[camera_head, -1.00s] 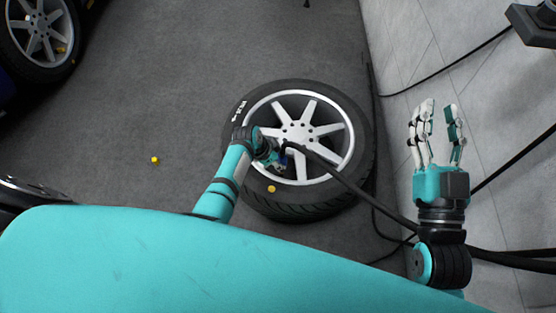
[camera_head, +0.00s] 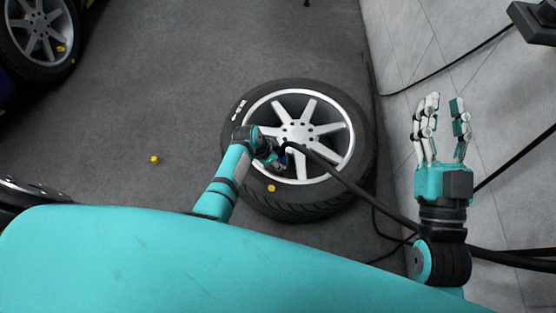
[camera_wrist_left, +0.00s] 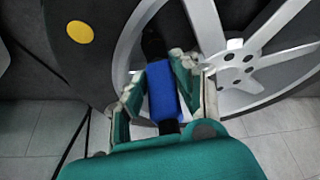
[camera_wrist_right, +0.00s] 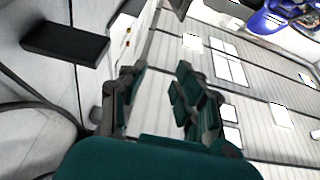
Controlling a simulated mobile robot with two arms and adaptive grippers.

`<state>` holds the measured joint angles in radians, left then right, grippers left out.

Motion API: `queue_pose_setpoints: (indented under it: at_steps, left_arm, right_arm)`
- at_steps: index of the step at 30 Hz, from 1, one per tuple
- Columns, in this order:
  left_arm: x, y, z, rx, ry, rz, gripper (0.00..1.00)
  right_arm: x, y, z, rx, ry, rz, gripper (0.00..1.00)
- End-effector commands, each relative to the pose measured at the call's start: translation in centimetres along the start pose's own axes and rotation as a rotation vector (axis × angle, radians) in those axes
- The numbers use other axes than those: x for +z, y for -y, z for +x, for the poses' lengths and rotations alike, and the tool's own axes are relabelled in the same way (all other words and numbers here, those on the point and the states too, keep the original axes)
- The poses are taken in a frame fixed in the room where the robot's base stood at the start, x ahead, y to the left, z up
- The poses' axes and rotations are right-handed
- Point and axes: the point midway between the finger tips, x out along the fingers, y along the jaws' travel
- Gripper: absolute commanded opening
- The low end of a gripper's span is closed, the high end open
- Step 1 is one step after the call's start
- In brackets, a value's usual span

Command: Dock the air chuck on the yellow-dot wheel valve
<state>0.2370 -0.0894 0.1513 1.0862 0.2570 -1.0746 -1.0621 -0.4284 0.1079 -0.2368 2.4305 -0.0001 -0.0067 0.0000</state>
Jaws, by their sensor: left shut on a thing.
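The wheel with the yellow dot (camera_head: 271,188) lies on the floor, its silver rim (camera_head: 318,112) facing up and its black tyre (camera_head: 300,206) around it. The dot also shows in the left wrist view (camera_wrist_left: 80,32). My left gripper (camera_head: 276,154) is at the rim's left edge, beside the dot. In the left wrist view it is shut on the blue-bodied air chuck (camera_wrist_left: 162,92), whose black end points at the rim edge. The valve is not clearly visible, so I cannot tell whether the chuck touches it. My right gripper (camera_head: 440,130) is open and empty, right of the wheel.
A black hose (camera_head: 350,185) runs from the left gripper across the wheel to the lower right. A yellow object (camera_head: 155,160) lies on the open floor at left. Another wheel (camera_head: 38,35) stands at the upper left. A pale tiled surface (camera_head: 400,60) lies right.

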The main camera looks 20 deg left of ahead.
Motion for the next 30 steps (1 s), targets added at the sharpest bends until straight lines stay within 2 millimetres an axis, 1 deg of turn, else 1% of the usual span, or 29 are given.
queue_pose_setpoints:
  at_steps: [9,10,12,22,30]
  left_arm:
    - [0.0,0.1,0.2,-0.001,-0.001,0.000,0.00]
    - [0.0,0.1,0.2,-0.001,-0.001,0.000,0.30]
    - [0.0,0.1,0.2,-0.001,-0.001,0.000,0.39]
    - [0.1,0.0,0.1,0.000,0.001,0.000,0.39]
    - [0.0,0.0,-0.4,0.000,0.000,0.000,0.39]
  right_arm:
    - [-0.4,0.1,-0.1,-0.001,-0.031,0.001,0.31]
    - [-0.4,0.1,-0.1,-0.001,-0.034,0.001,0.31]
    - [-0.5,0.1,-0.1,-0.001,-0.036,0.001,0.31]
    - [-0.2,0.0,-0.2,0.001,-0.014,0.000,0.31]
    - [1.8,-0.3,-0.3,0.008,0.106,-0.004,0.31]
